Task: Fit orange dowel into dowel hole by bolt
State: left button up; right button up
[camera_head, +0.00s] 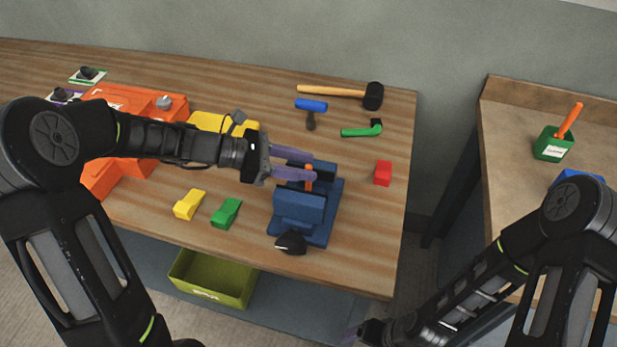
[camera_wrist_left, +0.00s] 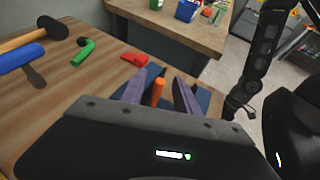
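The orange dowel (camera_head: 309,180) stands roughly upright at the blue mould (camera_head: 300,207) on the wooden table. Its lower end is hidden, so I cannot tell how it sits in a hole. My left gripper (camera_head: 313,166) reaches in from the left with its purple fingers at the dowel. In the left wrist view the dowel (camera_wrist_left: 158,91) shows between the two fingers, with gaps on both sides, so the gripper is open. A black knob-like part (camera_head: 291,242), perhaps the bolt, is at the mould's near end. My right gripper (camera_head: 350,335) is low at the bottom edge, barely showing.
A red block (camera_head: 383,173) lies right of the mould. Yellow (camera_head: 190,204) and green (camera_head: 226,213) wedges lie left. A mallet (camera_head: 345,93), blue-handled tool (camera_head: 311,106) and green tool (camera_head: 360,130) lie behind. A green cup (camera_head: 553,145) stands on the right bench.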

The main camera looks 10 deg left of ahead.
pick_arm(q)
grip_shut()
jog(key=shift+a+r, duration=0.1)
jog(key=shift+a, duration=0.05)
dwell(0.5)
jog(key=shift+s+a+r, duration=0.15)
jog(key=shift+a+r, duration=0.2)
jog(key=r+p+v, duration=0.1)
jog(key=v, duration=1.3)
jog(key=shift+r, duration=0.4)
